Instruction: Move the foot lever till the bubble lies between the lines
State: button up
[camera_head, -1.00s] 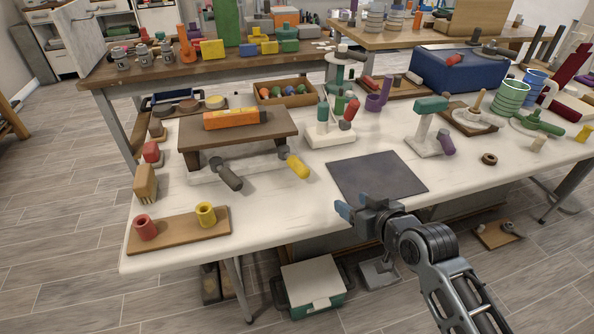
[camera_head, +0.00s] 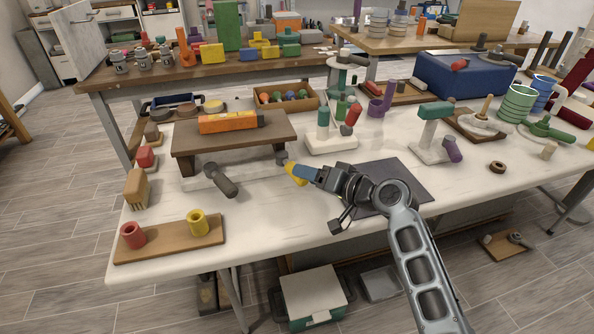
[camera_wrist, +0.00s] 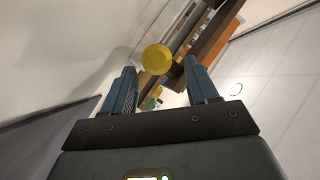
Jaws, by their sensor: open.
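An orange bar (camera_head: 230,122), apparently the level, lies on the brown raised board (camera_head: 262,137); its bubble and lines are too small to make out. Two levers stick out from under the board toward the front: one with a dark grip (camera_head: 222,181) and one with a yellow grip (camera_head: 292,170). My gripper (camera_head: 303,173) is open at the yellow grip, coming from the right. In the wrist view the round yellow end (camera_wrist: 158,59) shows between the fingertips of my gripper (camera_wrist: 160,70). I cannot tell whether either finger touches it.
A dark mat (camera_head: 408,180) lies under my arm. A wooden strip with a red cup (camera_head: 132,235) and a yellow cup (camera_head: 198,222) is at the front left. A white block with coloured handles (camera_head: 331,143) stands behind my gripper. The white tabletop in front of the levers is clear.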

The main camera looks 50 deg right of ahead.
jog(key=shift+x, duration=2.5)
grip_shut()
